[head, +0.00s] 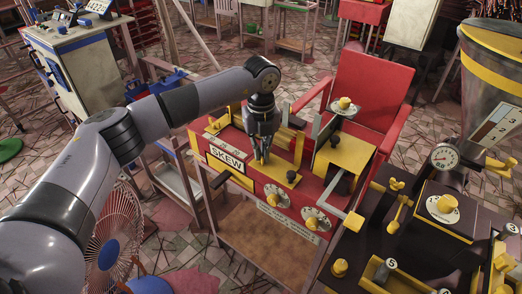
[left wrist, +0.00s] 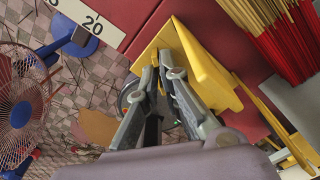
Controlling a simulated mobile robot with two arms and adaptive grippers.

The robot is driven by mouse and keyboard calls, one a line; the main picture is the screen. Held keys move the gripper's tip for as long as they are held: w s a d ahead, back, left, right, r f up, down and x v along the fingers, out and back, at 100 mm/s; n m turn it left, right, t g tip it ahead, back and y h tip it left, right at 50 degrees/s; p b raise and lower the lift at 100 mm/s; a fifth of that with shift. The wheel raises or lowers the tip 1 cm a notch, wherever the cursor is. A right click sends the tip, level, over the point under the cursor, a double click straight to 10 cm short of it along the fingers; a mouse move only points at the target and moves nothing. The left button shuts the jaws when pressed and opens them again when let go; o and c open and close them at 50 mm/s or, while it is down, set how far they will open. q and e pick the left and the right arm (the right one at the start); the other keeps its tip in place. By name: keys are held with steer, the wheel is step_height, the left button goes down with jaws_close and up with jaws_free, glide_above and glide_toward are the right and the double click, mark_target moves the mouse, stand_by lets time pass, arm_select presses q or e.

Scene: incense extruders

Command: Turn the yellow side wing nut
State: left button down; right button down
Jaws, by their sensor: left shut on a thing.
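My left gripper (head: 262,158) reaches down at the red and yellow extruder with the SKEW label (head: 227,159). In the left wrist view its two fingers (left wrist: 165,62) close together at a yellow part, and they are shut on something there. It appears to be the yellow side wing nut, but the fingers hide its shape, so I cannot make out its wings. A broad yellow plate (left wrist: 207,72) lies right behind and beside the fingertips. My right gripper is not in view.
Two round dials (head: 276,196) are on the extruder's front. A yellow knob (head: 344,103) stands on a dial at its right. A dark machine with a gauge (head: 444,157) is at the right. Bundled red and yellow sticks (left wrist: 278,35) are close by in the wrist view. A fan (head: 114,236) stands at lower left.

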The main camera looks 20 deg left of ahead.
arm_select(q)
steer(key=c, duration=1.8)
jaws_free()
steer(key=shift+r, duration=0.15)
step_height(320, 180, up, 12)
steer(key=shift+f, duration=0.1)
